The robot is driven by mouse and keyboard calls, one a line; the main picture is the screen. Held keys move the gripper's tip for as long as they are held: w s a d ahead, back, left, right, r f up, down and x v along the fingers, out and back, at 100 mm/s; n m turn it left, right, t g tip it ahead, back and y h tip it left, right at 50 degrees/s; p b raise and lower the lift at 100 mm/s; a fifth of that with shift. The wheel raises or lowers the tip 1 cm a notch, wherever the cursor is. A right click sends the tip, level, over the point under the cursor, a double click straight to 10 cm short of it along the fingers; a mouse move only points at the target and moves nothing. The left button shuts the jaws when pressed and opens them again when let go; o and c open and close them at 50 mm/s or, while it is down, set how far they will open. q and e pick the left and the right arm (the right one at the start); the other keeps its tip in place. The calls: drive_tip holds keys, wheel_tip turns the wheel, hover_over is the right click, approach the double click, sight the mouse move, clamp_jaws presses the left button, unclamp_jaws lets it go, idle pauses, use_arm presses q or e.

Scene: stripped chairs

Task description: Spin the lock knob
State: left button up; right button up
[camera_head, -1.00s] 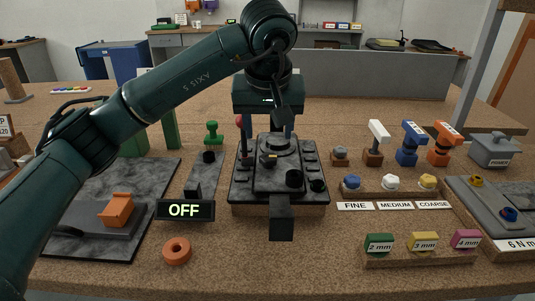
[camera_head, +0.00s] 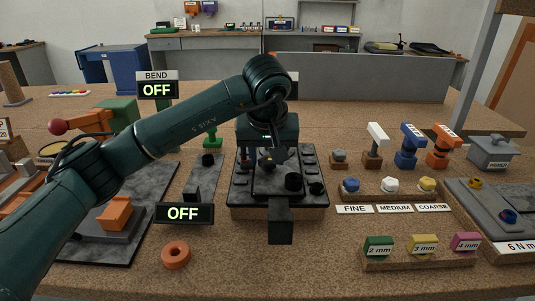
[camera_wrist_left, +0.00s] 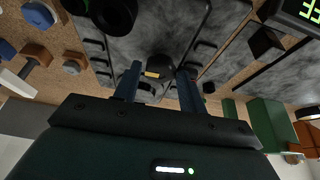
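The lock knob (camera_head: 268,159) is a small dark round knob with a yellow mark, on the dark stone-patterned top of the machine (camera_head: 264,185) at the centre of the bench. In the left wrist view the knob (camera_wrist_left: 160,69) sits between the two blue-grey fingertips. My left gripper (camera_head: 267,157) points down over the machine from behind. Its fingers (camera_wrist_left: 158,80) are apart, one on each side of the knob, with narrow gaps seeming to show. The gripper body and fingers partly hide the back of the machine in the head view. My right gripper is not in view.
A black round knob (camera_head: 292,183) and a black block (camera_head: 281,223) are at the machine's front. An OFF display (camera_head: 184,213) and an orange ring (camera_head: 176,255) are to its left. Coloured knobs (camera_head: 391,184) on a wooden rack and upright tools (camera_head: 409,145) stand to the right.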

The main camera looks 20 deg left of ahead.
use_arm(q)
drive_tip(key=c, duration=0.7)
drive_tip(key=shift+o, duration=0.2)
